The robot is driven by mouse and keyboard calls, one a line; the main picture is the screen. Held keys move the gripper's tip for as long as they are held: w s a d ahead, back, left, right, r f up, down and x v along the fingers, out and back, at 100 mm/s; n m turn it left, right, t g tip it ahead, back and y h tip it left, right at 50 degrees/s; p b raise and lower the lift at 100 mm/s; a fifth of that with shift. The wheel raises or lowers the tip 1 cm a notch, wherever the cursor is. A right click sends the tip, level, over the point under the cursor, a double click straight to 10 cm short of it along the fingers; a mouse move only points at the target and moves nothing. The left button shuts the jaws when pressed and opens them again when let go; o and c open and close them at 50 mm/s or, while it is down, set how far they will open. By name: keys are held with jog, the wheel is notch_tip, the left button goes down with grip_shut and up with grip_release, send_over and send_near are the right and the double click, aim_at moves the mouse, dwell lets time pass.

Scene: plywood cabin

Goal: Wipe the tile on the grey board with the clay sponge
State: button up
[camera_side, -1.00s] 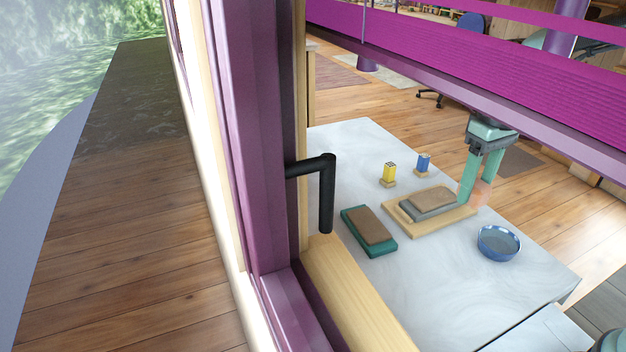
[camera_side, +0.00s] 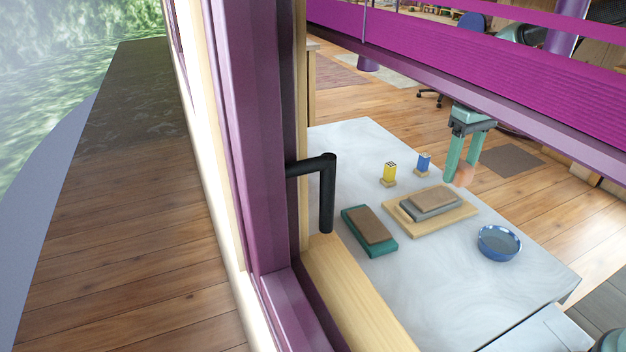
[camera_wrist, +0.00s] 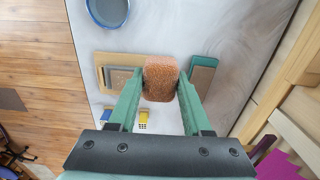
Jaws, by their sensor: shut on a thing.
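My gripper (camera_side: 458,180) is shut on the clay sponge (camera_side: 464,177), an orange-brown block, and holds it in the air behind the wooden tray. In the wrist view the sponge (camera_wrist: 160,80) sits between both fingertips (camera_wrist: 160,72). The grey board (camera_side: 431,210) lies on a pale wooden tray (camera_side: 440,225), with a brown tile (camera_side: 432,197) on top. In the wrist view, the tray (camera_wrist: 101,62) and grey board (camera_wrist: 112,80) are left of the sponge, partly hidden by a finger.
A teal board (camera_side: 380,249) with a brown tile (camera_side: 368,224) lies left of the tray. A blue bowl (camera_side: 497,255) stands at the right. A yellow block (camera_side: 390,172) and a blue block (camera_side: 423,162) stand behind the tray. The table's front is clear.

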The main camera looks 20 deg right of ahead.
jog(key=w+d+f, duration=0.5)
jog(key=w+d, duration=0.2)
jog(key=w, duration=0.3)
jog(key=shift+s+f, duration=0.2)
jog(key=shift+f, duration=2.7)
notch_tip(320, 180, down, 2)
jog(key=shift+f, duration=0.1)
jog(key=shift+d, duration=0.9)
grip_shut()
jog(key=shift+d, duration=1.15)
jog(key=shift+a, duration=1.85)
jog(key=shift+a+r, duration=0.2)
jog(key=shift+r, duration=0.05)
notch_tip(320, 180, up, 8)
